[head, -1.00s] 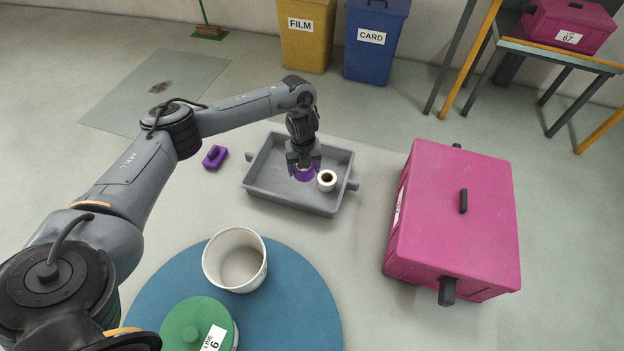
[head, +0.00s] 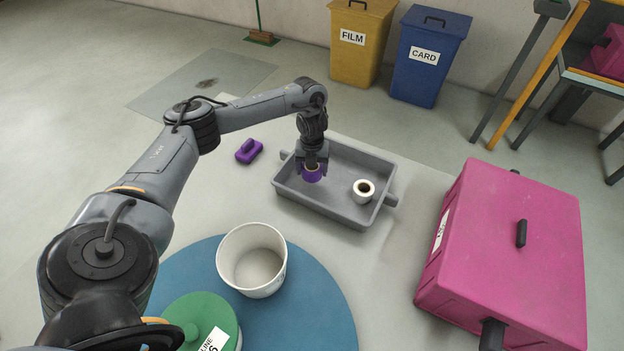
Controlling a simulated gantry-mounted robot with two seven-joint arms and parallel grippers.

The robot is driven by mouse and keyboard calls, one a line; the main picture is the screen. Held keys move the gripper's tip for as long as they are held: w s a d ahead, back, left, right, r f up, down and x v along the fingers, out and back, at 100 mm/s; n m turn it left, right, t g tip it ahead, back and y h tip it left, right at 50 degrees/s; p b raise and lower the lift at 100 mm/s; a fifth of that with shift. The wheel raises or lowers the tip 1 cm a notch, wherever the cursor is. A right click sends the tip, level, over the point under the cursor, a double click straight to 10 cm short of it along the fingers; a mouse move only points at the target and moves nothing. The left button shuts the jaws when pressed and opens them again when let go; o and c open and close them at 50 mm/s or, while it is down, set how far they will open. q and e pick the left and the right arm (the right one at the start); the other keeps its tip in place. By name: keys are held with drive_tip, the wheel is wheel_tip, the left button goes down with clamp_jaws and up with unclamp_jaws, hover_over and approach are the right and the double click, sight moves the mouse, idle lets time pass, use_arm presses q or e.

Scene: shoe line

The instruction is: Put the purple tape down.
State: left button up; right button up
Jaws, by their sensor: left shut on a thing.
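The purple tape (head: 312,176) is a small roll in the grey tray (head: 345,213), towards its left side. My left gripper (head: 312,167) comes down from above and is shut on the purple tape. Whether the tape touches the tray floor I cannot tell. A white tape roll (head: 363,191) with a dark core lies in the tray to the right, apart from the purple one. My right gripper is not in view.
A purple brush-like block (head: 249,151) lies left of the tray. A white tub (head: 252,262) and a green-lidded container (head: 200,318) stand on a blue round mat (head: 325,310) in front. A large pink box (head: 508,250) stands at the right.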

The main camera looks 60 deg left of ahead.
sight(312, 176)
use_arm(q)
wheel_tip(312, 176, down, 4)
drive_tip(key=b, duration=0.3)
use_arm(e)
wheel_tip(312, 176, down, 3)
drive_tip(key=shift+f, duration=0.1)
use_arm(q)
drive_tip(key=shift+f, duration=0.15)
drive_tip(key=o, duration=1.1)
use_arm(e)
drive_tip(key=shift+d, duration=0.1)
